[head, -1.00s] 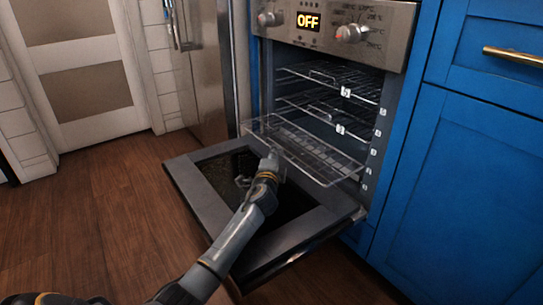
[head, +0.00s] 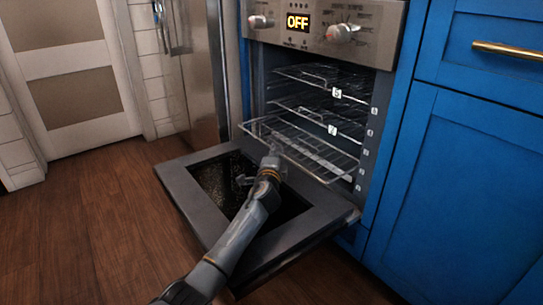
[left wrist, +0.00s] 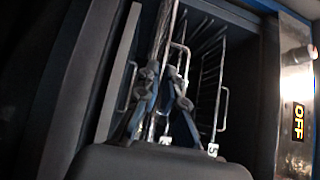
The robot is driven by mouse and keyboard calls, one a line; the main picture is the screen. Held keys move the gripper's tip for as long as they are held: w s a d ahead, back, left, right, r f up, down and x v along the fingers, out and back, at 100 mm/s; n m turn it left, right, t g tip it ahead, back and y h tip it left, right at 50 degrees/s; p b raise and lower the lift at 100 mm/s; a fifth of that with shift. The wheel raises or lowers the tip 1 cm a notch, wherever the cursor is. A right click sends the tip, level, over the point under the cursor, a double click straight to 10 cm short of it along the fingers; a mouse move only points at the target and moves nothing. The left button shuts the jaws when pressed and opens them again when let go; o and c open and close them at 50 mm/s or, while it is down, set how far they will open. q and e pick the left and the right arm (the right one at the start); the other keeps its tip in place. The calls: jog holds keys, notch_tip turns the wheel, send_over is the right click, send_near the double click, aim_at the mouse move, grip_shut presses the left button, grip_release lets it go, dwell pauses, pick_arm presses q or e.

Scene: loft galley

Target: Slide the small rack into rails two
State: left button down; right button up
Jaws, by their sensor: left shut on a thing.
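The small wire rack (head: 318,158) lies roughly level at the oven mouth, low in the opening. Its near part sticks out over the lowered door. My left gripper (head: 272,160) is shut on the rack's near edge. In the left wrist view the gripper (left wrist: 163,88) has its fingers closed around a bar, with rack wires (left wrist: 158,35) beyond. The oven (head: 320,105) is open, with lettered tags down the right side of its mouth. The rack's far edge and its fit with the rails cannot be made out. My right gripper is out of view.
Two other racks with numbered tags, an upper one (head: 300,75) and a lower one (head: 295,106), sit inside the oven above. The lowered oven door (head: 200,205) lies under my left arm. Blue cabinets (head: 450,180) stand at right; open wooden floor (head: 90,235) lies left.

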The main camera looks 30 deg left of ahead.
pick_arm(q)
jog(key=shift+w+d+r, duration=0.1)
jog(key=shift+w+d, duration=0.05)
jog(key=shift+w, duration=0.25)
jog(key=shift+w+d+b, duration=0.25)
jog(key=shift+w+b, duration=0.25)
jog(key=shift+w+d+b, duration=0.25)
jog(key=shift+w+b, duration=0.25)
jog(key=shift+w, duration=0.1)
